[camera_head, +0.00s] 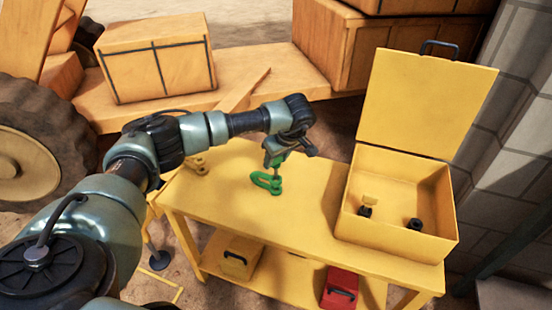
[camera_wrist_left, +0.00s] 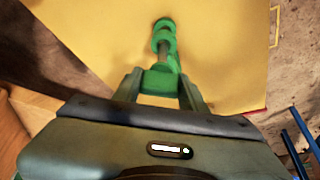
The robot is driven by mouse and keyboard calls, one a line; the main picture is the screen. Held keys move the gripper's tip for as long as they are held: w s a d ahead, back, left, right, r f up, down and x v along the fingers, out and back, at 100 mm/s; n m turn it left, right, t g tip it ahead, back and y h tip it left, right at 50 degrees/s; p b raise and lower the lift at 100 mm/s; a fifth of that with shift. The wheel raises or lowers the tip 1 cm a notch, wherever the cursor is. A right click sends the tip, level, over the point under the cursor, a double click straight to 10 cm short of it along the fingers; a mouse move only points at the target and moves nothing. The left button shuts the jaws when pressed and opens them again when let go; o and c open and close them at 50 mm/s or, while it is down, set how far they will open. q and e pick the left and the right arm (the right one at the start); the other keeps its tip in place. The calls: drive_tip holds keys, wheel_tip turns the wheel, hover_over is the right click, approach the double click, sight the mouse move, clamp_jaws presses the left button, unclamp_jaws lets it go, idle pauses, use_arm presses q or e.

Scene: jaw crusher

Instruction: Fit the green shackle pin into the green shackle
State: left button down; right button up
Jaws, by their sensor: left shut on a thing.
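The green shackle (camera_head: 262,181) stands on the yellow table top, its bow toward the left. My left gripper (camera_head: 274,159) is just above its right end, pointing down. In the left wrist view my left gripper (camera_wrist_left: 160,86) is shut on the green head of the shackle pin (camera_wrist_left: 160,80). The pin's grey shank reaches from the head toward the green shackle (camera_wrist_left: 162,40). The shank's tip is at or close to the shackle's eyes; I cannot tell whether it is inside them. My right gripper is not in view.
The yellow table (camera_head: 312,216) is clear around the shackle. An open yellow box (camera_head: 400,233) with dark small parts stands at its right end. A small yellow object (camera_head: 196,163) lies at the far left. A yellow case (camera_head: 241,257) and a red case (camera_head: 340,288) are on the lower shelf.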

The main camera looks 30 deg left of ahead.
use_arm(q)
drive_tip(key=shift+f+b, duration=0.35)
drive_tip(key=shift+f, duration=0.2)
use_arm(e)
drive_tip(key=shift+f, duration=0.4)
use_arm(q)
drive_tip(key=shift+f, duration=0.25)
